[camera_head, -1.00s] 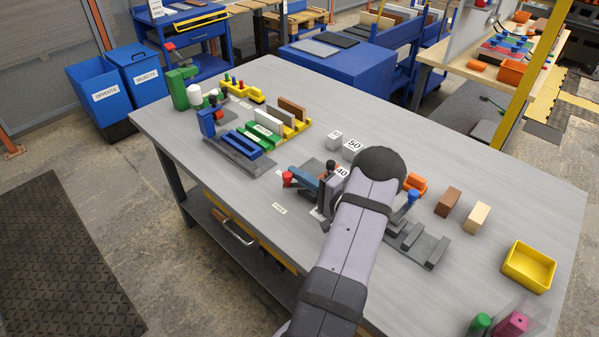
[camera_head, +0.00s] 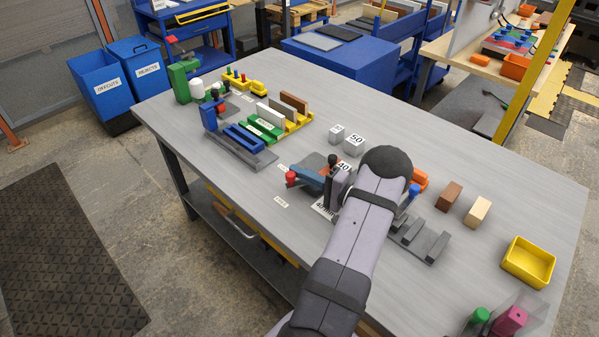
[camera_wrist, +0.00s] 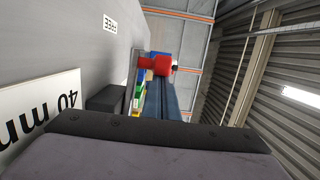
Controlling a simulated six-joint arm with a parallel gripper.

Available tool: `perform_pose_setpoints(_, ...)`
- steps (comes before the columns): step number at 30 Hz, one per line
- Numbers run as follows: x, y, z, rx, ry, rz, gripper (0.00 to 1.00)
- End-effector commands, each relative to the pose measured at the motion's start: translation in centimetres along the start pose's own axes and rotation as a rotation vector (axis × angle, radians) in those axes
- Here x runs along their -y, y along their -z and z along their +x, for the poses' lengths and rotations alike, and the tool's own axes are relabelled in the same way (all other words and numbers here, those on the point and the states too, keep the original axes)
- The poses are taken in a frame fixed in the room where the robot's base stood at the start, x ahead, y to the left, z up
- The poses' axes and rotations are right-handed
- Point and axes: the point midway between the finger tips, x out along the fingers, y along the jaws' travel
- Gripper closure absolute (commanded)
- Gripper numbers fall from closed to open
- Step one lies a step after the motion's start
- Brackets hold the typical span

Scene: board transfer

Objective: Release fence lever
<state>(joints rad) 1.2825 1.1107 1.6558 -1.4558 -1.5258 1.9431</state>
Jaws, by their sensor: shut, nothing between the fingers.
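The fence lever (camera_head: 306,179) is a blue bar with a red knob (camera_head: 291,178) at its left end. The knob points between a small upper label and the FREE label (camera_head: 281,202). In the wrist view the red knob (camera_wrist: 170,65) stands above centre, apart from the gripper's dark edge. My gripper (camera_head: 338,191) is low over the fixture, right of the knob; my arm hides part of it. It is shut and holds nothing. Whether it touches the blue bar cannot be told. A 40 mm label (camera_head: 324,210) lies at the fixture's front and also fills the wrist view's left (camera_wrist: 40,110).
Blocks marked 40 (camera_head: 344,166) and 50 (camera_head: 355,142) stand close behind the fixture. A black knob (camera_head: 333,160) rises beside it. Grey slotted rails (camera_head: 420,240) lie to the right. A yellow tray (camera_head: 528,262) is farther right. The bench's front left is clear.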

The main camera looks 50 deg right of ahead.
Motion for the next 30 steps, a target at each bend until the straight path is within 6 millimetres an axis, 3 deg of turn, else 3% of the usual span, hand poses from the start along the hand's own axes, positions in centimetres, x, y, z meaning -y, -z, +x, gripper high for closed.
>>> perform_pose_setpoints(14, -0.1, 0.1, -0.6, -0.002, 0.0, 0.0, 1.0)
perform_pose_setpoints(30, -0.1, 0.0, -6.8, -0.001, 0.0, 0.0, 1.0)
